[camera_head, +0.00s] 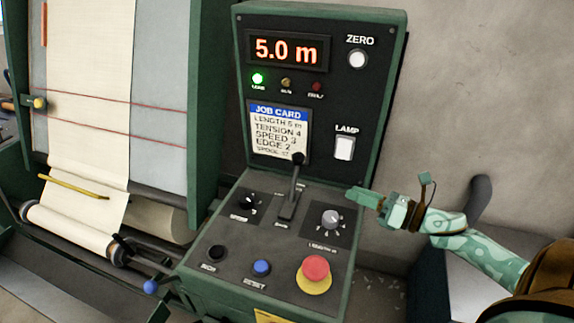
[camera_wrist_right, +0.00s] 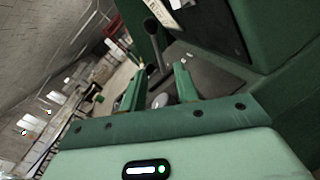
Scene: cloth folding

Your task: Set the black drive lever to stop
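The black drive lever (camera_head: 294,181) stands up from a slot plate on the sloped control panel (camera_head: 230,273), its knob at the top, leaning slightly toward the display. The small labels around its slot are too small to read. My right gripper (camera_head: 351,194) is to the right of the lever, over the panel's right edge, apart from it and empty. In the right wrist view its two green fingers (camera_wrist_right: 158,88) are spread, and the black lever (camera_wrist_right: 154,40) shows beyond them. My left gripper is not in view.
A dial (camera_head: 333,219) and a red stop button (camera_head: 316,267) lie near the lever, with a black knob (camera_head: 247,202) to its left. A blue button (camera_head: 261,267) sits in front. The upright display box (camera_head: 390,70) stands behind. Cloth rolls (camera_head: 80,228) are at left.

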